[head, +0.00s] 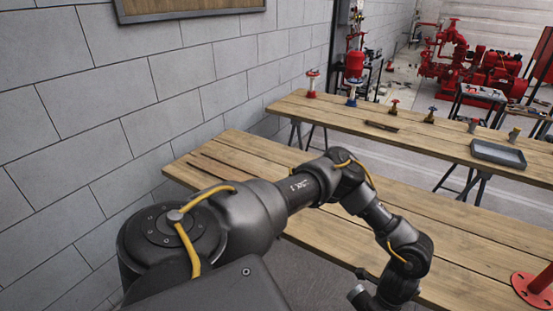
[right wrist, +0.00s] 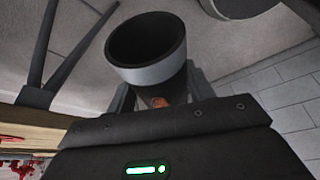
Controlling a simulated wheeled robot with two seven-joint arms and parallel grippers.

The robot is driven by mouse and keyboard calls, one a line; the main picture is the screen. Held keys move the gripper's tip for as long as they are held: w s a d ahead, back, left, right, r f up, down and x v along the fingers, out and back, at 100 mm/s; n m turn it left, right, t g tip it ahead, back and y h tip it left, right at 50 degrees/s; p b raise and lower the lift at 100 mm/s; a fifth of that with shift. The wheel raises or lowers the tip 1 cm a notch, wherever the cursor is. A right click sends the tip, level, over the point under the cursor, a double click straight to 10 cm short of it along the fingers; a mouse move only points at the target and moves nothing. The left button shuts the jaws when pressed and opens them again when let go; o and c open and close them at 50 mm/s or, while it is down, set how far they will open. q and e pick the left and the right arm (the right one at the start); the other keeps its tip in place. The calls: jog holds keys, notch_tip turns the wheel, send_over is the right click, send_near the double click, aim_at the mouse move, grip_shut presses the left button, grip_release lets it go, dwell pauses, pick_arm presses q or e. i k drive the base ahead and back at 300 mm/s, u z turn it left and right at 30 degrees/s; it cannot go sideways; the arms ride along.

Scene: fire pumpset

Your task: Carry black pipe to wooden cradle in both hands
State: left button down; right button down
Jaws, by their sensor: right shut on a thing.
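The black pipe (right wrist: 148,50) shows in the right wrist view, its open round end facing the camera, with a light grey band round the rim. My right gripper (right wrist: 160,98) is shut on it, one finger on either side. I cannot make out the wooden cradle in either view.
Thin brown strips (head: 228,173) lie on the near table (head: 455,240). A red flanged piece (head: 538,288) stands at its right. The far table (head: 440,145) holds valves and a grey tray (head: 498,154). A block wall (head: 170,80) borders the left.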

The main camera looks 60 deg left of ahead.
aim_at(236, 175)
jog(key=z, duration=1.65)
jog(key=k, duration=2.1)
jog(key=u, duration=2.55)
